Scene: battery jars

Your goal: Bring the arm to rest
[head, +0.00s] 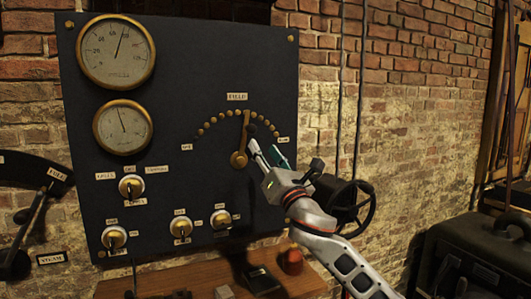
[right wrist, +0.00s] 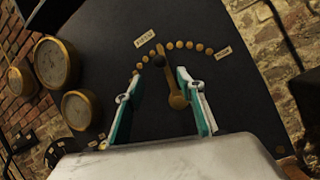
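My right gripper (head: 264,152) is in front of the dark control panel (head: 200,75), just right of the brass field lever (head: 239,158). In the right wrist view its two fingers (right wrist: 160,78) are spread apart, and the lever (right wrist: 178,100) with its black knob (right wrist: 159,61) shows between them. No contact with the lever is visible, and the exact gap in depth is hard to judge. The lever points up, slightly right, within an arc of brass studs (head: 203,128). My left gripper is not in view.
Two round gauges (head: 116,52) and several small brass switches (head: 131,187) are on the panel's left and lower parts. A wooden shelf (head: 205,276) runs below. A black handwheel (head: 368,208) is behind my right arm. A dark case (head: 475,255) stands at right.

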